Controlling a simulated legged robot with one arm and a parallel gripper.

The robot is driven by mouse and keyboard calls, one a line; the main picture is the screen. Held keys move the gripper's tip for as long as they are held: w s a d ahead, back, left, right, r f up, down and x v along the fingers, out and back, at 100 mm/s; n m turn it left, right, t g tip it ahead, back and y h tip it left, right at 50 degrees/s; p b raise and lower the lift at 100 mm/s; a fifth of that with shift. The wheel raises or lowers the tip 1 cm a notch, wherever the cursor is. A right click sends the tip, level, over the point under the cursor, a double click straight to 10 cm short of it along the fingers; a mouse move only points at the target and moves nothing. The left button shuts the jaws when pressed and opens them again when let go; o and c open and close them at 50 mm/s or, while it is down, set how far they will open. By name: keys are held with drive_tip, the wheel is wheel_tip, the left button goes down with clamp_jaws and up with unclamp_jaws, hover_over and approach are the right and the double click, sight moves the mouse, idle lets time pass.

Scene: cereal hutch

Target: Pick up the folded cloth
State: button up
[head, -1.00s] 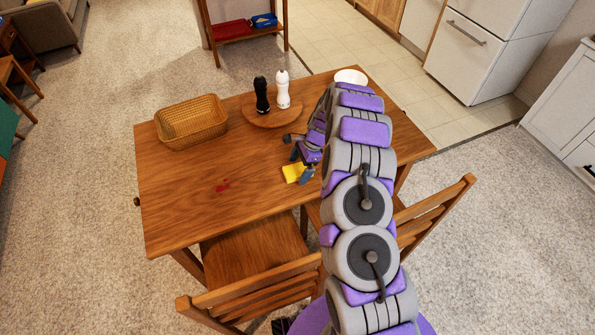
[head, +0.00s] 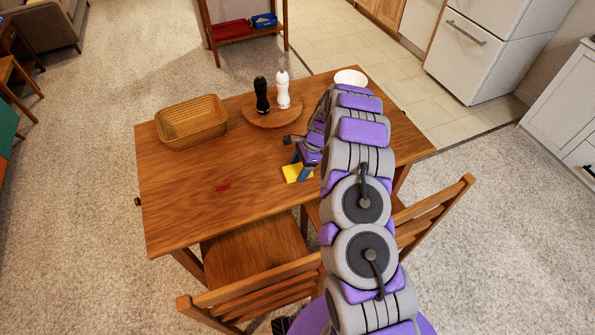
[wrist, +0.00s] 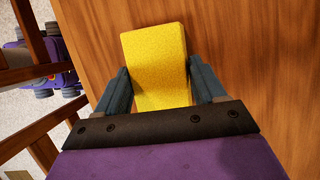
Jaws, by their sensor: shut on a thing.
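The folded cloth (head: 296,173) is a small yellow block-like piece near the right front edge of the wooden table (head: 200,200). In the wrist view the cloth (wrist: 157,65) lies lengthwise between the two dark fingers of my gripper (wrist: 158,85). My gripper (head: 301,168) is shut on the cloth, with a finger at each side. In the head view my arm hides part of the table around it. I cannot tell whether the cloth is clear of the tabletop.
A wicker basket (head: 191,122) stands at the back left. A black mill (head: 261,95) and a white mill (head: 283,90) stand on a round wooden board (head: 272,117). A white bowl (head: 350,77) is at the back right. Chairs (head: 255,290) stand in front.

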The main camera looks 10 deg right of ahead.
sight(293, 170)
idle(0.4)
drive_tip(key=shift+r+b, duration=0.25)
drive_tip(key=shift+b, duration=0.05)
wheel_tip(293, 170, up, 4)
drive_tip(key=shift+f+p, duration=0.1)
drive_tip(key=shift+p, duration=0.85)
drive_tip(key=s+d+p, duration=0.1)
drive_tip(key=s, duration=0.4)
drive_tip(key=s+d+p, duration=0.1)
drive_tip(key=s, duration=0.4)
drive_tip(key=s+d+r+p, duration=0.1)
drive_tip(key=s, duration=0.4)
drive_tip(key=shift+s+d, duration=0.1)
drive_tip(key=shift+s, duration=0.25)
